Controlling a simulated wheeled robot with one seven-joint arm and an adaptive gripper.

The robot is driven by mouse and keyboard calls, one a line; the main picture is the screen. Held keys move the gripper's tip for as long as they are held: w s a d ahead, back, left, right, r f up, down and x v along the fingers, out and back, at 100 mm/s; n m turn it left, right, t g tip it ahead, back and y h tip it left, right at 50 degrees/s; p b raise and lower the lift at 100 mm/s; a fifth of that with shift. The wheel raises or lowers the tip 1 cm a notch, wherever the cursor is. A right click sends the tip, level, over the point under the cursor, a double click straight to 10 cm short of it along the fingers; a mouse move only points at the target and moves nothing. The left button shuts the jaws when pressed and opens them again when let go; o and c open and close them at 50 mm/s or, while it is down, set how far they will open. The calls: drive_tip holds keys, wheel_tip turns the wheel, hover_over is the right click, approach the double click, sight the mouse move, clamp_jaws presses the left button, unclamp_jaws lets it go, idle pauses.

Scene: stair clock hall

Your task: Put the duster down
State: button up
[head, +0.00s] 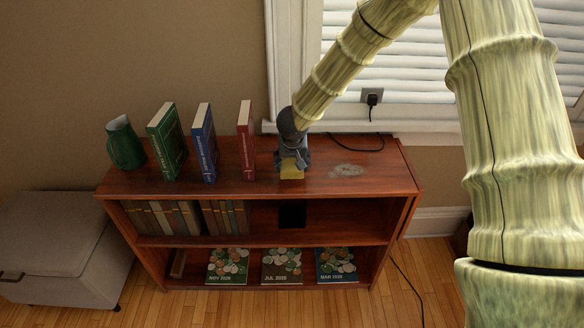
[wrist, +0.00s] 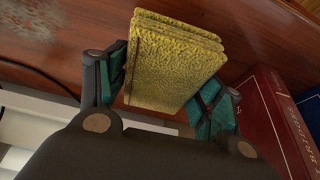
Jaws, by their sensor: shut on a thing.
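The duster is a yellow, rough-textured block (wrist: 175,60) held between the two fingers of my gripper (wrist: 165,85) in the wrist view. In the head view the duster (head: 291,169) shows as a small yellow patch below my gripper (head: 292,156). My gripper is shut on it, over the top of the reddish wooden bookcase (head: 322,185), just right of the red book. Whether the duster touches the wood cannot be told. A pale dusty smudge (head: 347,170) lies on the bookcase top to the right of the gripper.
A red book (head: 246,142), a blue book (head: 204,142), a green book (head: 167,142) and a green jug (head: 125,145) stand left of my gripper. A black cable (head: 355,148) runs along the back right. The top's right end is free of objects. A grey bench (head: 60,235) stands left.

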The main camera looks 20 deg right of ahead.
drive_tip(key=shift+s+f, duration=0.1)
drive_tip(key=shift+f, duration=1.1)
drive_tip(key=shift+f+p, duration=0.3)
drive_tip(key=shift+s+f, duration=0.15)
drive_tip(key=shift+f, duration=0.15)
drive_tip(key=o, duration=0.8)
drive_tip(key=shift+c, duration=0.2)
drive_tip(key=o, duration=0.4)
drive_tip(key=shift+f, duration=0.25)
drive_tip(key=shift+r, duration=0.1)
drive_tip(key=shift+r+b, duration=0.2)
drive_tip(key=shift+b, duration=0.65)
